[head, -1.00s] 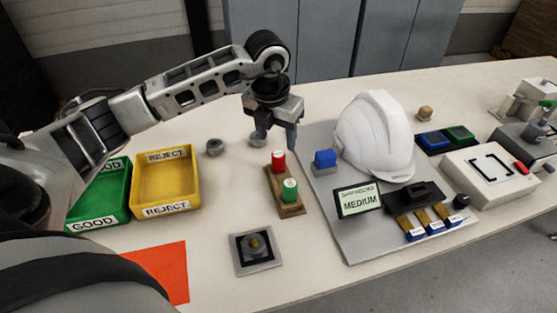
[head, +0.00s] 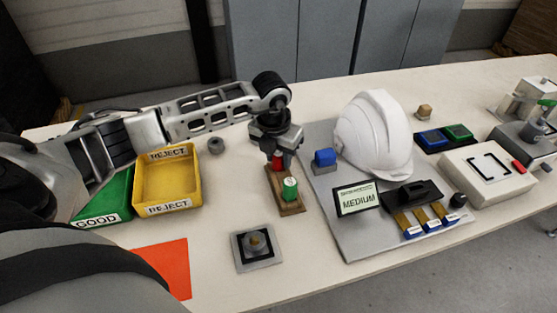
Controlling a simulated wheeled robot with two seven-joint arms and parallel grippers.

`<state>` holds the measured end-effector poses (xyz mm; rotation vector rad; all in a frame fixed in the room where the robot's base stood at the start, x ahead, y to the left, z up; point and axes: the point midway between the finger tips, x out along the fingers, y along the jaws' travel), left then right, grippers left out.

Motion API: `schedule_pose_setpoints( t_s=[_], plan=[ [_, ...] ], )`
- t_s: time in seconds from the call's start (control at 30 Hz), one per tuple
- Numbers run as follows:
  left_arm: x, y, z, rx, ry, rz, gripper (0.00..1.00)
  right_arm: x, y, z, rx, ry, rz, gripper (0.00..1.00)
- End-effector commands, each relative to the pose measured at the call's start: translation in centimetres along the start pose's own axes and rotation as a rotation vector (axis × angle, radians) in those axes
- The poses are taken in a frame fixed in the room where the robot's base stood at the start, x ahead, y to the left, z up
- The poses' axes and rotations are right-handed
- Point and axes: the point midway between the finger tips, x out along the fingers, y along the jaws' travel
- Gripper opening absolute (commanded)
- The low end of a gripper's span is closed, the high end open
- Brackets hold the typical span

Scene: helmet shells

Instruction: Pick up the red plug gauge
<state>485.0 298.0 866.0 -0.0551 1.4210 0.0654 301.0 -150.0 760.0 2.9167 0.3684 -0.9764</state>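The red plug gauge (head: 277,163) stands upright in the far end of a small wooden stand (head: 287,204) in the head view. The green plug gauge (head: 290,188) stands in the near end of the same stand. My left gripper (head: 277,158) points down over the red gauge, with its fingers around the gauge's upper part. The gripper hides the top of the gauge. I cannot tell whether the fingers touch it or have closed on it. My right gripper is not in view.
A grey board (head: 337,227) with a white helmet shell (head: 372,135), a blue block (head: 324,158) and a MEDIUM sign (head: 358,199) lies right of the stand. Yellow (head: 138,185) and green (head: 105,207) bins stand left. A square fixture (head: 257,248) sits in front.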

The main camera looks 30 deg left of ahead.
Motion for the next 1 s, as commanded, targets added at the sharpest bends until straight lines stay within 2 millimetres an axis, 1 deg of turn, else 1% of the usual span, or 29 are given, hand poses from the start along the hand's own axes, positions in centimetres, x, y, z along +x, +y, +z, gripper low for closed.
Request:
schedule_pose_setpoints(
  t_s=[0.03, 0.07, 0.37, 0.47, 0.57, 0.7, 0.73, 0.77, 0.97, 1.0],
  plan=[
    [0.0, 0.0, 0.0, 0.000, -0.001, 0.000, 0.18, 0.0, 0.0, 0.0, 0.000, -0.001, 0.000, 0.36],
    [0.0, 0.0, 0.0, 0.000, -0.001, 0.000, 0.12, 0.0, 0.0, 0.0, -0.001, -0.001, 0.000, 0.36],
    [-0.1, 0.0, 0.1, 0.000, -0.001, 0.000, 0.12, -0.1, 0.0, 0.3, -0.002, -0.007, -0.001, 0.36],
    [-0.4, 0.0, 0.1, 0.000, -0.003, -0.001, 0.12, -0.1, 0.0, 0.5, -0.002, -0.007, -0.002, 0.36],
    [-1.1, 0.0, 0.3, 0.000, -0.005, -0.002, 0.12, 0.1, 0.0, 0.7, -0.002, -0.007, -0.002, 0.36],
    [-3.0, 0.0, 0.7, -0.001, -0.008, -0.002, 0.12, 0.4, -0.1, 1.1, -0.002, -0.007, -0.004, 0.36],
    [-3.6, -0.1, 0.4, 0.001, -0.006, -0.001, 0.12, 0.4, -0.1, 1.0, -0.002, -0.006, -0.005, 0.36],
    [-4.2, -0.2, 0.0, 0.003, -0.006, -0.001, 0.12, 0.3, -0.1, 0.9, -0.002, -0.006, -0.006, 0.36],
    [-9.4, -1.5, -3.1, 0.005, -0.008, -0.001, 0.12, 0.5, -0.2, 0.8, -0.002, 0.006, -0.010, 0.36],
    [-10.2, -1.7, -4.0, 0.006, -0.007, 0.000, 0.12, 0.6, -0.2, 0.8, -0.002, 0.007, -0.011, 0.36]
  ],
)
